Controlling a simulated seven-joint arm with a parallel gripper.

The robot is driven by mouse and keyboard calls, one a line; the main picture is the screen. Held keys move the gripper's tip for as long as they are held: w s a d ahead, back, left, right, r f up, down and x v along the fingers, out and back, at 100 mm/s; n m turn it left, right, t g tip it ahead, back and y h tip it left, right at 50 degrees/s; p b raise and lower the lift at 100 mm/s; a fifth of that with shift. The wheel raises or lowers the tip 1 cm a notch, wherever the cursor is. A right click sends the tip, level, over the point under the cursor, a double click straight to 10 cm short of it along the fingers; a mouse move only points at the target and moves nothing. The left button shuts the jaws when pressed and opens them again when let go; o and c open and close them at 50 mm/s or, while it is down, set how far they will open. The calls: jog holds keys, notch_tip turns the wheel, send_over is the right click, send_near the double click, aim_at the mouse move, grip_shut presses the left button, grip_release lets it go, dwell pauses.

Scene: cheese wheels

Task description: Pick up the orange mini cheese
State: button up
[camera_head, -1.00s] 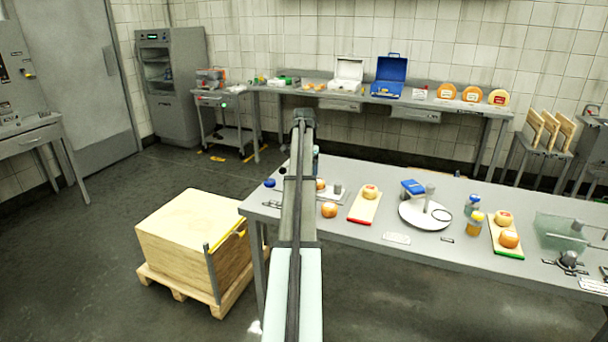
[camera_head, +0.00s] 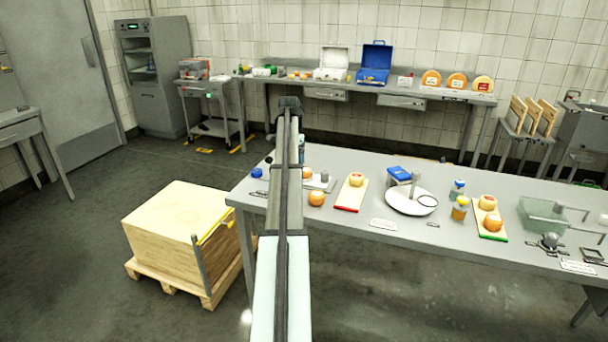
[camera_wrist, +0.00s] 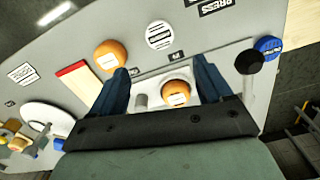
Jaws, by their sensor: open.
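One orange mini cheese (camera_head: 316,198) sits directly on the table, right of my arm; it also shows left of my fingers in the wrist view (camera_wrist: 110,55). In the wrist view this second one (camera_wrist: 177,93) appears between my fingers, beside a grey cylinder on a light plate. Another orange cheese (camera_head: 493,223) lies on the green-edged board. My gripper (camera_wrist: 163,82) is open and points down over the table, with nothing visibly held. In the head view my arm mostly hides it.
A red-edged board (camera_head: 346,203) holds a yellowish cheese. A white round stand (camera_head: 425,207), bottles (camera_head: 459,209) and a green-edged board (camera_head: 498,237) stand farther right. A blue cap (camera_wrist: 268,47) and a black knob (camera_wrist: 248,62) are right of my fingers in the wrist view.

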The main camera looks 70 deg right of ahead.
jog(key=shift+o, duration=0.2)
dwell(0.3)
jog(key=shift+o, duration=1.1)
jog(key=s+d+r, duration=0.3)
jog(key=d, duration=0.1)
jog(key=n+h, duration=0.3)
jog(key=n, duration=0.1)
send_over(304, 170)
jog(key=shift+t, duration=0.3)
jog(key=f, duration=0.4)
jog(key=a+f, duration=0.1)
jog(key=f, duration=0.1)
jog(key=shift+s+f, duration=0.1)
jog(key=shift+s, duration=0.05)
jog(key=shift+x, duration=2.8)
jog(key=shift+a, duration=0.1)
jog(key=c, duration=1.2)
